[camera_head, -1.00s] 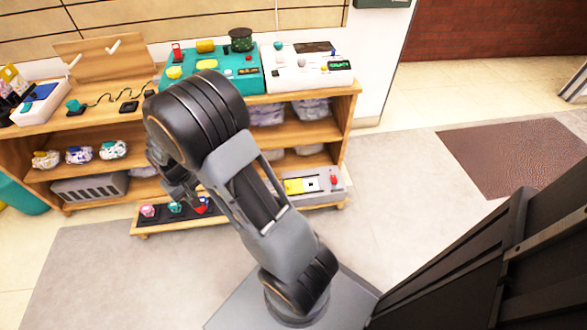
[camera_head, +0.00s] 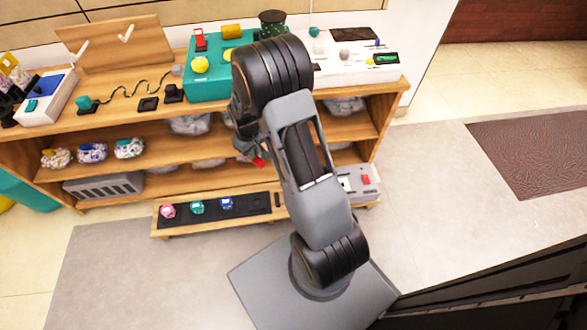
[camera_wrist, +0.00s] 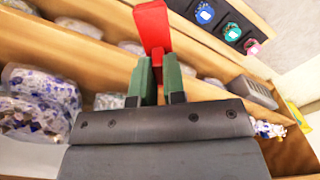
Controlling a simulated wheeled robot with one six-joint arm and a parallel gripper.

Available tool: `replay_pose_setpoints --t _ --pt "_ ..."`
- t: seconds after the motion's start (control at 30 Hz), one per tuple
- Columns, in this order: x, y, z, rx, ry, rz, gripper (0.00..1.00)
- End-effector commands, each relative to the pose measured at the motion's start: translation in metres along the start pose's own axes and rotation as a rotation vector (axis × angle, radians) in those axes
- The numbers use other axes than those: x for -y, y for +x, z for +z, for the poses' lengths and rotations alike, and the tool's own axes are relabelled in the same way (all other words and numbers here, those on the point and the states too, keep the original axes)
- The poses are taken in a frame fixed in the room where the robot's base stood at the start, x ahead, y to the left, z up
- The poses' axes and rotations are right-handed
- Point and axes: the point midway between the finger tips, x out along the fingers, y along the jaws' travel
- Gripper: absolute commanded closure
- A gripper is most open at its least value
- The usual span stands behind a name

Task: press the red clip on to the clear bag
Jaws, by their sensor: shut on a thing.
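My gripper (camera_head: 250,152) is in front of the shelf unit, at about the middle shelf's height in the head view. It is shut on the red clip (camera_head: 260,162), whose small red end shows below the jaws. In the wrist view the green fingers of my gripper (camera_wrist: 159,80) close on the red clip (camera_wrist: 153,26), which sticks out beyond them. Clear bags with blue and white contents (camera_wrist: 30,118) lie on a shelf at the left of the wrist view, apart from the clip. In the head view clear bags (camera_head: 190,124) show on the shelf; my arm hides others.
A low black rack (camera_head: 246,205) holds pink, teal and blue clips. Small filled bags (camera_head: 92,153) and a grey slotted box (camera_head: 104,186) stand at the left. The wooden shelf boards (camera_head: 150,138) bound the space.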

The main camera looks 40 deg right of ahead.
Motion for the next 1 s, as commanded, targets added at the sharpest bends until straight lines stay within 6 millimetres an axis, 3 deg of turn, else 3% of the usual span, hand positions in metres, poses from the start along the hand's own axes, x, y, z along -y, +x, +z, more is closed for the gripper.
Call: replay_pose_setpoints --t 0.03,0.2,0.4,0.5,0.7,1.0 --pt "-0.017 0.021 0.004 0.01 -0.061 -0.004 1.0" --pt "-0.067 0.088 0.019 0.008 -0.353 -0.006 1.0" --pt "-0.109 0.157 0.049 0.004 -0.645 -0.006 1.0" --pt "-0.123 0.181 0.064 0.003 -0.749 -0.004 1.0" --pt "-0.137 0.208 0.082 0.001 -0.869 -0.001 1.0" --pt "-0.139 0.223 0.086 0.0 -0.896 0.0 1.0"
